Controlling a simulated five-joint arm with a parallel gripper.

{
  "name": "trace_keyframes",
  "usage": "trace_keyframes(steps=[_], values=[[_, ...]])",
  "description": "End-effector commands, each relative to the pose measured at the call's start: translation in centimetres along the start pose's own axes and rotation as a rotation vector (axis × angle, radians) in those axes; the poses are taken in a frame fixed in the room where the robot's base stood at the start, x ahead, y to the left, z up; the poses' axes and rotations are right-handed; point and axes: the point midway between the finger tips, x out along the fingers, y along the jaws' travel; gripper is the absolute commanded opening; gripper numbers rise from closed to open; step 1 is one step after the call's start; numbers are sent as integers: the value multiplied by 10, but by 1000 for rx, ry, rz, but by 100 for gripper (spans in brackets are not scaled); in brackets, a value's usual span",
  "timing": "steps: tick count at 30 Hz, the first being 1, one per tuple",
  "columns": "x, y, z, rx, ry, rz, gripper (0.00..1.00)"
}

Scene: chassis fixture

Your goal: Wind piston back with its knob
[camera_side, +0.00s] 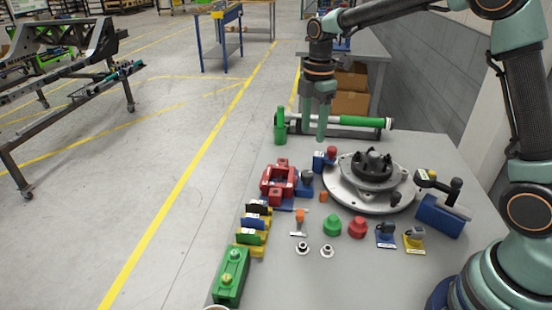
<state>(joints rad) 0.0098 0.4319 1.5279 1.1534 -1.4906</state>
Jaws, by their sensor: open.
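My gripper (313,135) points down near the back edge of the table, its two green fingers apart with nothing seen between them. It overlaps the dark rail of a long green and silver cylinder. A red caliper-like part (278,183) stands on the table in front and to the left of the gripper. A blue block with a dark knob (305,180) sits at the red part's right side. I cannot make out a piston at this size. Another blue block with a red knob (326,160) stands just in front of the gripper, apart from it.
A round grey hub plate (345,193) lies to the right. The green cylinder (360,121) with an upright green bottle-like part (280,127) spans the back. Several small coloured parts and a green box (231,277) occupy the front left.

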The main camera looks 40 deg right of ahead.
Motion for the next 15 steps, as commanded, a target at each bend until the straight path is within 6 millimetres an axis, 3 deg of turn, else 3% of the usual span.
trace_keyframes(steps=[15], values=[[-50,-44,2,397,36,123,56]])
